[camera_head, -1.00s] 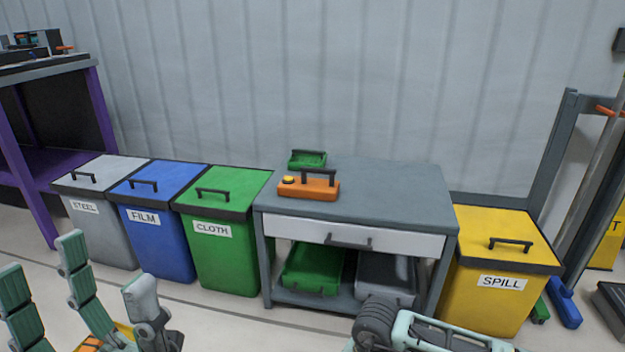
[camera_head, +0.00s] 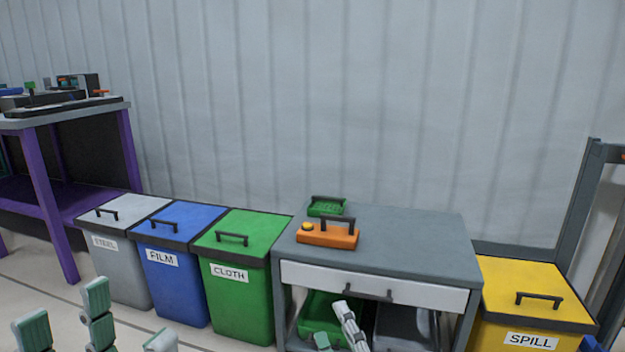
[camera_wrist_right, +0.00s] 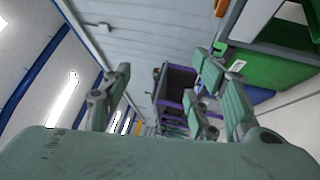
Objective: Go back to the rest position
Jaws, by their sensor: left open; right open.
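My left gripper (camera_head: 97,318) shows at the bottom left edge of the head view, its green-grey fingers pointing up and spread apart. It is open, with nothing seen between the fingers. My right gripper (camera_head: 338,330) shows at the bottom middle, in front of the grey table (camera_head: 420,240); only parts of its fingers are in view. In the right wrist view its fingers (camera_wrist_right: 165,100) are spread wide, open and empty. The rest of both arms is out of the head view.
Steel (camera_head: 120,270), film (camera_head: 172,285) and cloth (camera_head: 240,300) bins stand left of the table, a yellow spill bin (camera_head: 535,290) right. An orange box (camera_head: 328,235) and a green tray (camera_head: 327,207) sit on the table. A purple-legged bench (camera_head: 45,200) stands far left.

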